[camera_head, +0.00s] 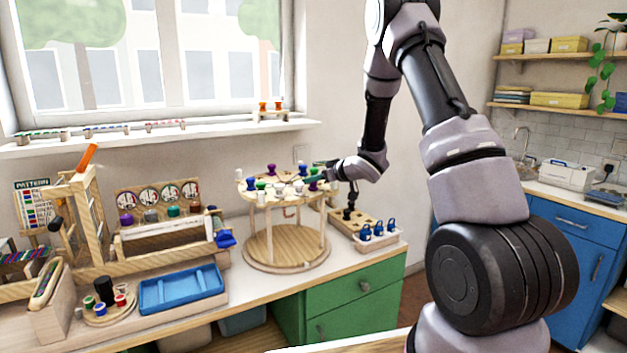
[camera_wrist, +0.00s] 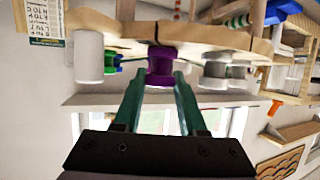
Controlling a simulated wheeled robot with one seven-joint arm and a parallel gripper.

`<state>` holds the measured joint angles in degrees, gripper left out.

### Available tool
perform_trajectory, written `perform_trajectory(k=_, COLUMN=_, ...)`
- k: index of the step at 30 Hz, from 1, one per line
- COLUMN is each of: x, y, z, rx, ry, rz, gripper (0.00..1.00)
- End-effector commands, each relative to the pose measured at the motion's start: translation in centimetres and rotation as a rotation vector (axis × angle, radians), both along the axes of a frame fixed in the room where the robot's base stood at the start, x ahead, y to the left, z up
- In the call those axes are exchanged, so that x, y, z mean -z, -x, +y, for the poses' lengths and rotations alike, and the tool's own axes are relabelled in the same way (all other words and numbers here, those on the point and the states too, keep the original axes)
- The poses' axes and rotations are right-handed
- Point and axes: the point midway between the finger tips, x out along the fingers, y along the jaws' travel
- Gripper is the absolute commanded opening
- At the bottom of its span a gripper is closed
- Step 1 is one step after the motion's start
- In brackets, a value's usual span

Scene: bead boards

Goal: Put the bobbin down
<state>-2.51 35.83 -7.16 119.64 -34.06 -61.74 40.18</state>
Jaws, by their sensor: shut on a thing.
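My gripper (camera_wrist: 161,78) is shut on a purple bobbin (camera_wrist: 161,62), one green finger on each side of it. The wrist view is upside down. There the bobbin's end meets the wooden top of a round stand (camera_wrist: 115,24); I cannot tell whether it rests on it or sits just above. In the head view my gripper (camera_head: 316,177) reaches in at the right side of the stand's top (camera_head: 285,199), and the purple bobbin (camera_head: 313,186) shows small there. White bobbins (camera_wrist: 89,57) and a green one (camera_wrist: 112,63) stand close by.
Other coloured bobbins stand around the stand's top. The stand's round lower shelf (camera_head: 285,250) is bare. A wooden block with holes and a tray with blue items (camera_head: 378,232) are to the right. A blue tray (camera_head: 180,290) and a thread rack (camera_head: 165,238) are to the left.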

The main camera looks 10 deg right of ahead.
Motion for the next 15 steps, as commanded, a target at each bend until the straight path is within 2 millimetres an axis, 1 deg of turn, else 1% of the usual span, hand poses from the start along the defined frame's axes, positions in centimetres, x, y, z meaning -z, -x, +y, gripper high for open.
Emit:
perform_trajectory(k=7, x=0.29, y=-0.03, z=-0.08, rx=0.001, ry=0.0, rz=0.0, gripper=0.0)
perform_trajectory(k=8, x=0.27, y=-0.03, z=-0.07, rx=0.001, ry=0.0, rz=0.0, gripper=0.48)
perform_trajectory(k=9, x=0.25, y=-0.02, z=-0.06, rx=0.001, ry=0.0, rz=0.0, gripper=0.64)
perform_trajectory(k=10, x=0.24, y=-0.02, z=-0.06, rx=0.001, ry=0.0, rz=0.0, gripper=0.71)
perform_trajectory(k=15, x=0.23, y=-0.02, z=-0.04, rx=0.001, ry=0.0, rz=0.0, gripper=0.71)
